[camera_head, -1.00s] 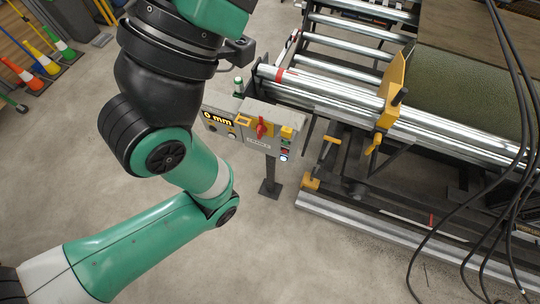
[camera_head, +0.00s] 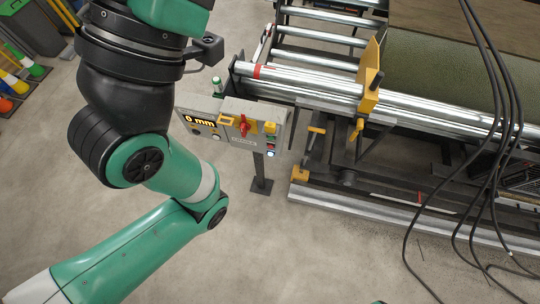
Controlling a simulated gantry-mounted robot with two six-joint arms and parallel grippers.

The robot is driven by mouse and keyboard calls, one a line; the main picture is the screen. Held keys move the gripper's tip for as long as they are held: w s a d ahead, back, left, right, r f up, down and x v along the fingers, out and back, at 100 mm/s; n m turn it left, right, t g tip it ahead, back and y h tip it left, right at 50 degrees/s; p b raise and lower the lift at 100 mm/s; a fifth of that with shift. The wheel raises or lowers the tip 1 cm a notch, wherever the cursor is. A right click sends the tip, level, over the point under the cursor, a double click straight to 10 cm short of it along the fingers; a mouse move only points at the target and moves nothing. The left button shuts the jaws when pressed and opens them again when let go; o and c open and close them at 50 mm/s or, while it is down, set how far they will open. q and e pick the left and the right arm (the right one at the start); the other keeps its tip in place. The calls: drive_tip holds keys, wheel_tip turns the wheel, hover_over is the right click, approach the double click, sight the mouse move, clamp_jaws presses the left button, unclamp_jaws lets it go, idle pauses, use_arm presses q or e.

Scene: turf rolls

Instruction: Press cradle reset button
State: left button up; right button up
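A grey control box (camera_head: 232,122) stands on a dark post (camera_head: 261,172) at the middle of the view, beside the roller frame. Its display (camera_head: 198,121) reads 0 mm. The box carries a red switch (camera_head: 243,126), a yellow part (camera_head: 269,127) and a column of small coloured buttons or lamps (camera_head: 271,145) at its right end. The lowest one looks bright white. I cannot read which is the cradle reset button. My green and black left arm fills the left side, in front of the floor. Neither gripper shows.
The roller cradle (camera_head: 310,86) with shiny rollers and a yellow side plate (camera_head: 371,80) fills the upper right, with green turf (camera_head: 450,85) behind it. Black cables hang at the right. Cones (camera_head: 12,82) stand at far left. Floor (camera_head: 300,255) is clear below the box.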

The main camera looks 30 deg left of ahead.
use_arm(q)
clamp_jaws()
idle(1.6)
